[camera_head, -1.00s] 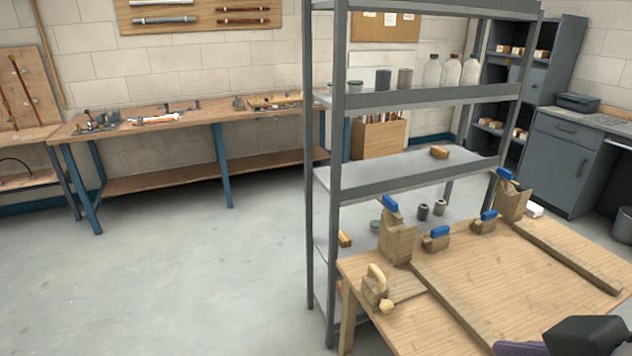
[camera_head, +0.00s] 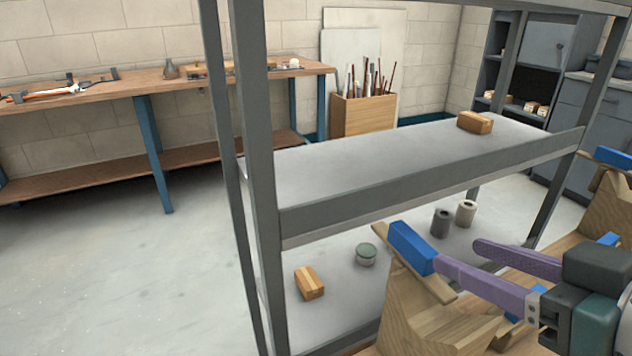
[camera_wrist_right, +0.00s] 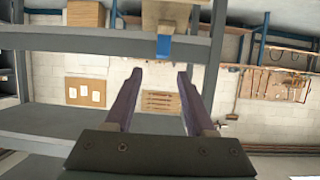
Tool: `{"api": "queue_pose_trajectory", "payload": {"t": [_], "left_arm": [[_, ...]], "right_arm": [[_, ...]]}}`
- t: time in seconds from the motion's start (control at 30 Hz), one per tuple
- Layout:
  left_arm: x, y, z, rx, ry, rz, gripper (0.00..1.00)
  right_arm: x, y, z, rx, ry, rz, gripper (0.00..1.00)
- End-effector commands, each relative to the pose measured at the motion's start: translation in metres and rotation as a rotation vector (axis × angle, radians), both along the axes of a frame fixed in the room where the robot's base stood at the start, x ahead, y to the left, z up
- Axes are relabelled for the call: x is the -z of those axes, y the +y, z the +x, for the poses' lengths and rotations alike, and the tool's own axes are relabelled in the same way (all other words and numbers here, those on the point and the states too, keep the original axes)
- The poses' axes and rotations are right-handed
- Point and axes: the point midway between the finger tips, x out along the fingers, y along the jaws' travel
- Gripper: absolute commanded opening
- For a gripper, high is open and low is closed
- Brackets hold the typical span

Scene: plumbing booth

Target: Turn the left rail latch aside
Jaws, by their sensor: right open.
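The left rail latch (camera_head: 412,246) is a wooden bar with a blue end, on top of the left wooden post (camera_head: 430,312). My right gripper (camera_head: 459,254) has purple fingers and is open. Its nearer fingertip lies close to the blue end; I cannot tell whether they touch. In the right wrist view, the latch's blue end (camera_wrist_right: 164,47) shows just beyond the gap between the open fingertips (camera_wrist_right: 160,74), and nothing is held. My left gripper is in neither view.
A grey metal shelf rack (camera_head: 400,200) stands right behind the post. A wooden block (camera_head: 475,122), another wooden block (camera_head: 309,283) and a green-lidded tin (camera_head: 366,254) are on its shelves. Another blue-ended latch (camera_head: 613,158) is at the right edge. The floor at left is clear.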

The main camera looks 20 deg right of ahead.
Motion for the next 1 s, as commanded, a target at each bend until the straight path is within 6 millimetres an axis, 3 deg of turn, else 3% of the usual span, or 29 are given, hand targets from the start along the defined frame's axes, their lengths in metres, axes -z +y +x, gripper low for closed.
{"api": "queue_pose_trajectory", "payload": {"t": [0.17,0.63,1.0], "left_arm": [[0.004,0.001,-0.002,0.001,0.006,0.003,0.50],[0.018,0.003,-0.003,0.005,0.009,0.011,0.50],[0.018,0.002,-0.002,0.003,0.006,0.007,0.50]], "right_arm": [[0.006,0.001,0.012,-0.002,-0.005,0.002,0.55],[0.034,0.003,0.081,-0.001,-0.003,0.003,0.55],[0.038,0.004,0.092,-0.001,-0.001,0.002,0.55]]}}
